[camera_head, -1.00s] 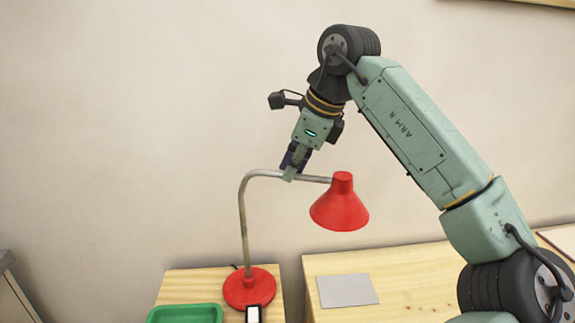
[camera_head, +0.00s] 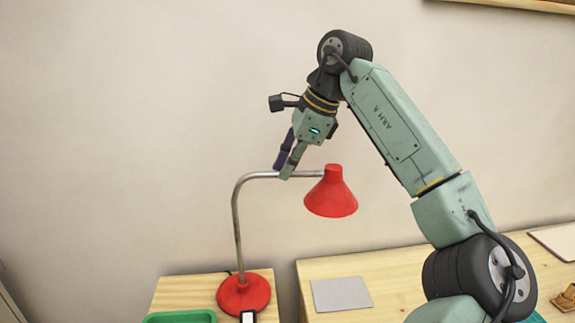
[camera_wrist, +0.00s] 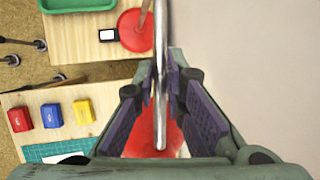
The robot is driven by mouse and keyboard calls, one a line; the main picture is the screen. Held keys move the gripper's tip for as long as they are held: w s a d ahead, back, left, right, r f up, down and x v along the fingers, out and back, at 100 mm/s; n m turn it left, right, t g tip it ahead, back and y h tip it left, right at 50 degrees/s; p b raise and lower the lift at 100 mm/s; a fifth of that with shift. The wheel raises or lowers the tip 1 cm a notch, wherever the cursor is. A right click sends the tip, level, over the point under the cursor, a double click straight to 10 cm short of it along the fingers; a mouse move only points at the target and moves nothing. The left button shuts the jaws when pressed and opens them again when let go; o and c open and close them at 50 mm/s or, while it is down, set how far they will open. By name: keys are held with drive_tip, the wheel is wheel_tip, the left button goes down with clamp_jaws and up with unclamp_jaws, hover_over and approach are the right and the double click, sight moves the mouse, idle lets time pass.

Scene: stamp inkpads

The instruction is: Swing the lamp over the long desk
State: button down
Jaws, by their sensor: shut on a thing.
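The red lamp stands on the small desk (camera_head: 180,289). Its round red base (camera_head: 244,293) carries a bent grey metal arm (camera_head: 237,215) that reaches right to a red shade (camera_head: 330,195). In the head view the shade hangs above the left end of the long desk (camera_head: 390,273). My gripper (camera_head: 282,174) is shut on the level part of the lamp's arm, just left of the shade. In the wrist view the lamp's arm runs between my gripper's pads (camera_wrist: 160,82), and the shade (camera_wrist: 140,138) is partly hidden below.
A green tray (camera_head: 180,317) and a small dark device with a white face (camera_head: 248,316) are near the lamp base. A grey sheet (camera_head: 340,294) lies on the long desk. Red (camera_wrist: 19,119), blue (camera_wrist: 51,115) and yellow (camera_wrist: 83,112) inkpads stand by a green mat (camera_wrist: 50,152).

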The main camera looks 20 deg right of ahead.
drive_tip(key=c, duration=1.7)
unclamp_jaws()
drive_tip(key=shift+o, duration=0.2)
drive_tip(key=v, duration=1.2)
